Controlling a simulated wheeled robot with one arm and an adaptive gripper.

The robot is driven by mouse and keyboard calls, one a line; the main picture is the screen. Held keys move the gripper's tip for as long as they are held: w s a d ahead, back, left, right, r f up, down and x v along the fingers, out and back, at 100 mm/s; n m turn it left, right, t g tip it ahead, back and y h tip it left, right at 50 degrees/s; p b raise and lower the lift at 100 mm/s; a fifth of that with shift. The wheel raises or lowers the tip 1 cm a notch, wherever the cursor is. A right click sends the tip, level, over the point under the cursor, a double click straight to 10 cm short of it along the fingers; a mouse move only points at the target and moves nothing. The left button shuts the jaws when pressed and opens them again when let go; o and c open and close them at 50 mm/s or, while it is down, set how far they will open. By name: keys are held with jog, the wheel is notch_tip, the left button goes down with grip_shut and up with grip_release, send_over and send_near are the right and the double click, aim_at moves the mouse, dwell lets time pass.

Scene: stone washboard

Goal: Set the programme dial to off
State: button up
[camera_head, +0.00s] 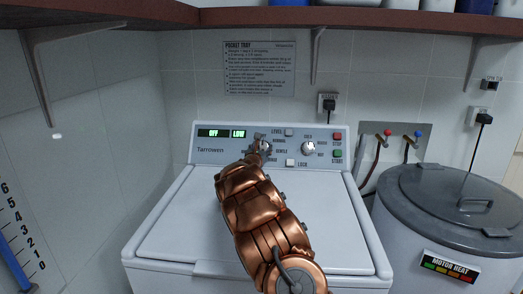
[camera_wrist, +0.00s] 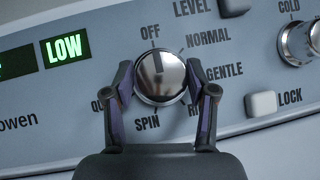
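The programme dial (camera_wrist: 160,78) is a round silver knob on the washer's panel. In the wrist view its dark pointer mark is near the top, toward the OFF label. It also shows in the head view (camera_head: 265,147), partly hidden by my copper arm. My gripper (camera_wrist: 160,76) has one finger on each side of the dial, with both fingertips against its rim. It is shut on the dial. The left display (camera_head: 211,133) reads OFF, and the display beside it (camera_head: 238,133) reads LOW.
A second knob (camera_head: 308,148) sits to the right, with stop and start buttons (camera_head: 337,146) beyond. A level switch (camera_head: 289,132) and a lock button (camera_wrist: 261,104) are close to the dial. A grey-lidded drum (camera_head: 440,190) stands at right. A shelf (camera_head: 270,17) runs overhead.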

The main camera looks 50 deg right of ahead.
jog(key=o, duration=0.4)
jog(key=shift+o, duration=0.2)
jog(key=shift+a, duration=0.1)
jog(key=shift+v, duration=6)
jog(key=shift+r, duration=0.1)
